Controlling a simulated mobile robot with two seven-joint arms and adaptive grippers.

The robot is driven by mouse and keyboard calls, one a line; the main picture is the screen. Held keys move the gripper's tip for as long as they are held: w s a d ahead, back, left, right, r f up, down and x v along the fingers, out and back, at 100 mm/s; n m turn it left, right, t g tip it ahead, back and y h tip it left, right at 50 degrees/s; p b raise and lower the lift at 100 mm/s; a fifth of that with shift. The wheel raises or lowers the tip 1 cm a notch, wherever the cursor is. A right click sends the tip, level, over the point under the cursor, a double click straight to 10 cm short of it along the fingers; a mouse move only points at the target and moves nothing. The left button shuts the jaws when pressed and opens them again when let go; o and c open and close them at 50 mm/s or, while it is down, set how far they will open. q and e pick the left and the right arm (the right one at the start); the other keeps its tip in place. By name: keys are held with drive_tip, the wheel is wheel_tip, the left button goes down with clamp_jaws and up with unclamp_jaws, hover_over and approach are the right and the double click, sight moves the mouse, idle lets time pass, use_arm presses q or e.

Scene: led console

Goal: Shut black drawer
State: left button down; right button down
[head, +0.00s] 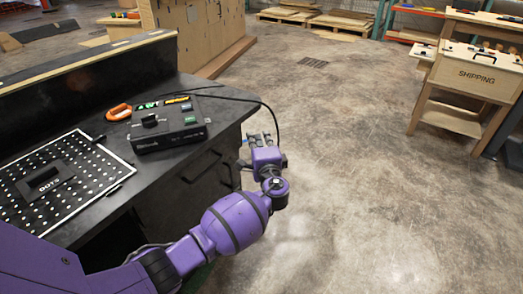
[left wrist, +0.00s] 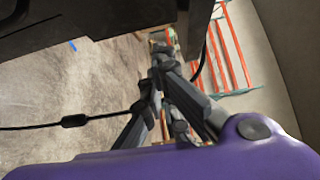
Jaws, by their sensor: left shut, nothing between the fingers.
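The black drawer (head: 205,165) appears as a dark front under the black bench top in the head view; how far it stands out is hard to tell. My left gripper (head: 258,137) is just off the right end of the bench, beside the dark front, with its fingers pointing away from me. In the left wrist view its fingers (left wrist: 163,58) are together with nothing between them. A dark panel (left wrist: 80,22) fills the upper left of that view, close to the fingers; I cannot tell whether they touch. My right gripper is not in view.
On the black bench are a black console box (head: 168,125), a white-dotted board (head: 90,165) and an orange-handled item (head: 118,112). A black cable (head: 245,99) loops off the bench near my gripper. Open concrete floor lies right; a SHIPPING box (head: 477,76) stands farther off.

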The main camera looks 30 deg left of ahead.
use_arm(q)
drive_tip(key=a, duration=0.2)
drive_tip(key=w+a, duration=0.1)
drive_tip(key=a, duration=0.1)
drive_tip(key=shift+a, duration=0.2)
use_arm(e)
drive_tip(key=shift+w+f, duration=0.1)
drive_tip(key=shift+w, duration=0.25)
use_arm(q)
drive_tip(key=shift+a, duration=0.1)
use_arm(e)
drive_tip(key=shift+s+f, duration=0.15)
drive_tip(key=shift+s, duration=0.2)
